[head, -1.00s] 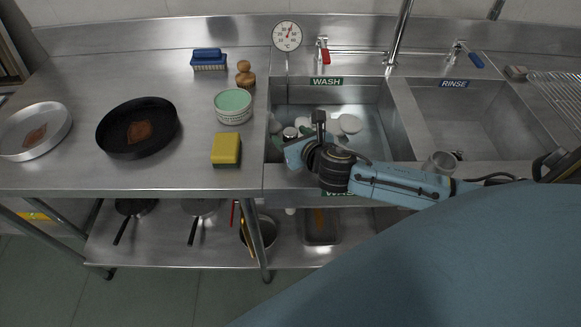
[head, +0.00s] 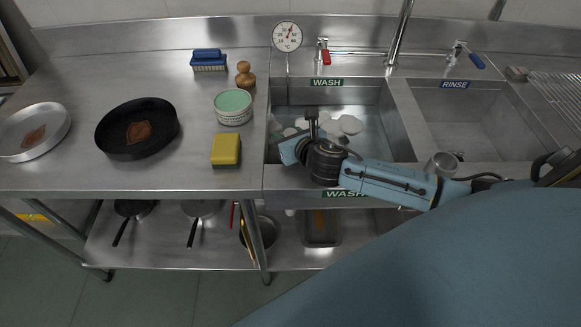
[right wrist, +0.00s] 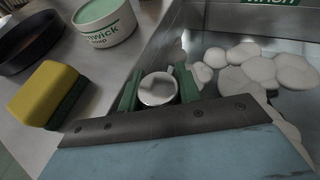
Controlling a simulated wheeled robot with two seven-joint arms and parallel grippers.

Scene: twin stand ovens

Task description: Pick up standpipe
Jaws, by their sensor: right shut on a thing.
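The standpipe (right wrist: 158,90) shows in the right wrist view as a round, shiny metal top at the near left of the wash sink. My right gripper (right wrist: 160,80) has its green fingers on either side of that top and is shut on it. In the head view my right gripper (head: 290,149) reaches down at the left wall of the wash sink (head: 385,100), and its hand hides the standpipe. The standpipe's lower part is hidden. My left gripper is not in view.
White suds (head: 345,124) float in the wash sink. A yellow sponge (head: 226,149), a green-topped tub (head: 233,106) and a black pan (head: 137,127) stand on the counter to the left. A dial thermometer (head: 287,37) rises behind the sink. The rinse sink (head: 470,115) looks empty.

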